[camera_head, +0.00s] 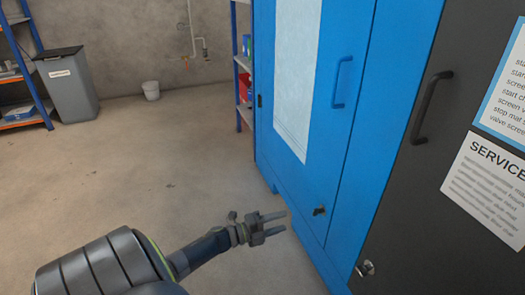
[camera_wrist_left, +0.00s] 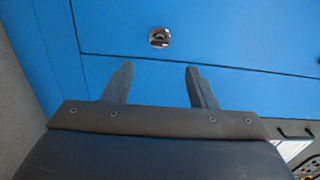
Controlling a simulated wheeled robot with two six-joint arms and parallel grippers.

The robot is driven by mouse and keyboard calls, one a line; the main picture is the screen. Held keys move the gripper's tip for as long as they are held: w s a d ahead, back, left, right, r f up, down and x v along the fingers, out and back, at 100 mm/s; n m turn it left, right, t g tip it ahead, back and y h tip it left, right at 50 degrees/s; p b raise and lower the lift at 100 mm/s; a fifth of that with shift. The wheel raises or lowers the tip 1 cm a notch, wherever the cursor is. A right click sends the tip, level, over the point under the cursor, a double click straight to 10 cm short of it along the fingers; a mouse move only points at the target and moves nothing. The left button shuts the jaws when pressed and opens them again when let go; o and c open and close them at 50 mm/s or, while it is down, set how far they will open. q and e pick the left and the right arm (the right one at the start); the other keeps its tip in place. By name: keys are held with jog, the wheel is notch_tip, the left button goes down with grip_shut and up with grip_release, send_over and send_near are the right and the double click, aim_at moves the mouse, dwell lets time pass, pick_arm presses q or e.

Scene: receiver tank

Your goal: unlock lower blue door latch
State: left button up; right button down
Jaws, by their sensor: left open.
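The blue door (camera_head: 335,130) has a long window, a blue handle (camera_head: 342,82) and a small dark lower latch (camera_head: 319,211) near its bottom right. In the left wrist view the latch (camera_wrist_left: 159,38) is a round metal piece with a dark part, beyond and between my fingertips. My left gripper (camera_head: 286,222) is open and empty, to the left of the latch and slightly lower in the head view. Its two fingers (camera_wrist_left: 158,72) point toward the blue face, apart from the latch. My right gripper is not in view.
A dark grey door (camera_head: 430,180) with a black handle (camera_head: 431,107), another latch (camera_head: 365,268) and posted signs (camera_head: 490,185) stands right of the blue door. The floor at left is clear.

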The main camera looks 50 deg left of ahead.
pick_arm(q)
jog(key=v, duration=0.5)
jog(key=shift+s+a+p, duration=0.1)
jog(key=shift+s+p, duration=0.15)
jog(key=shift+p, duration=0.15)
